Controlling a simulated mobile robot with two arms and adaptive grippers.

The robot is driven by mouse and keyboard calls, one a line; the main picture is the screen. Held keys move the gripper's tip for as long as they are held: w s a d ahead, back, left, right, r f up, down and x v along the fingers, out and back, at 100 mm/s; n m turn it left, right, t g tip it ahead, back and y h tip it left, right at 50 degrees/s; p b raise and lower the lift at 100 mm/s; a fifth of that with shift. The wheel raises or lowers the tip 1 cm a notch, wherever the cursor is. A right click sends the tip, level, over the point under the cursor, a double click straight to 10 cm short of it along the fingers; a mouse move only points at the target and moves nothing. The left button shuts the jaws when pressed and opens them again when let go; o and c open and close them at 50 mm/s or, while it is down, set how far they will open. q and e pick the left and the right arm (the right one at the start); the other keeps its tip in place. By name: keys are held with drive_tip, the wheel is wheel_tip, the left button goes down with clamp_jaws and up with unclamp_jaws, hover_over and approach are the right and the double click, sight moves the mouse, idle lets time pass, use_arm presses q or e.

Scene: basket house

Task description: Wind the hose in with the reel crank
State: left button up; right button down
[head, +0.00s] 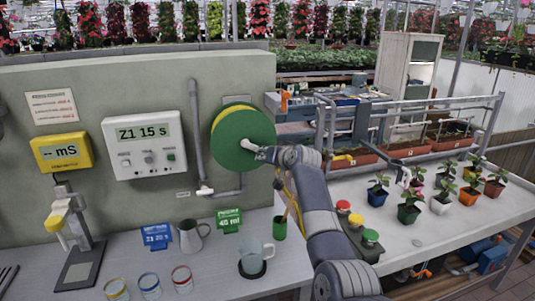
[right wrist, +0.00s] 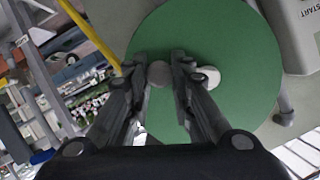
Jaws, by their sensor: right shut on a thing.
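The hose reel (head: 240,128) is a round green disc on the grey-green wall, with a yellow edge of hose showing behind its rim. It fills much of the right wrist view (right wrist: 235,35). My right gripper (head: 259,153) is at the reel's lower right face. In the right wrist view its two fingers are closed around the grey round crank knob (right wrist: 159,74), beside a pale hub (right wrist: 209,76). A yellow hose (right wrist: 88,34) runs off at the upper left there. The hose's far end is hidden in the head view. My left gripper is out of view.
A timer box (head: 145,144) and grey pipe are left of the reel. Potted plants (head: 408,207) and red, yellow and green buttons (head: 357,220) are at right.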

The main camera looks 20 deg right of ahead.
drive_tip(key=shift+s+a+f+m+t+y+b, duration=0.1)
drive_tip(key=shift+a+f+m+t+y+b, duration=0.15)
drive_tip(key=shift+a+f+m+y+b, duration=0.7)
drive_tip(key=shift+w+a+f+m+t+y+b, duration=0.15)
drive_tip(key=shift+a+f+m+y+b, duration=0.3)
drive_tip(key=shift+m+b, duration=0.8)
drive_tip(key=shift+s+a+f+m+t+y+b, duration=0.15)
drive_tip(key=shift+a+f+m+t+y+b, duration=0.15)
drive_tip(key=shift+a+f+m+y+b, duration=0.6)
drive_tip(key=shift+d+r+m+h, duration=0.2)
drive_tip(key=shift+d+m+h, duration=0.1)
drive_tip(key=shift+m, duration=0.1)
drive_tip(key=c, duration=1.4)
unclamp_jaws()
drive_tip(key=shift+o, duration=0.2)
drive_tip(key=shift+r, duration=0.25)
